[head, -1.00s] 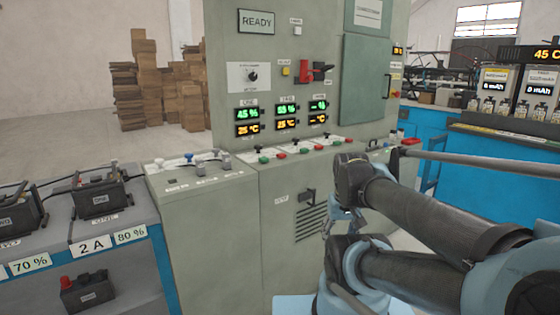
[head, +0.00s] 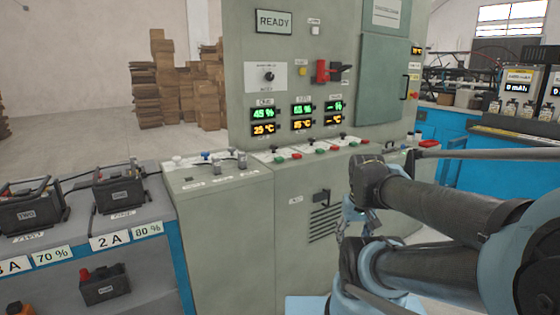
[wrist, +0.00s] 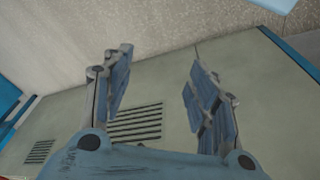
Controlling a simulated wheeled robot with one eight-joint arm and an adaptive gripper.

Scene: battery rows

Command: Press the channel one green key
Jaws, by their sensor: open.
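The channel one green key (head: 279,159) is a small green button at the left end of the row on the charger cabinet's sloped ledge. A red key (head: 296,156) sits to its right. The first display pair (head: 264,121) above reads about 45 % over 25 °C. My gripper (wrist: 163,85) is open and empty in the wrist view, its fingers spread in front of the cabinet's vented lower front. In the head view it is mostly hidden by my arm, low and right of the green key, apart from it.
More green and red keys (head: 320,151) run right along the ledge. A lower desk (head: 215,175) with small levers adjoins on the left, beside a shelf bearing batteries (head: 121,188). A red handle (head: 322,71) sticks out of the upper panel. Blue benches (head: 450,130) stand at right.

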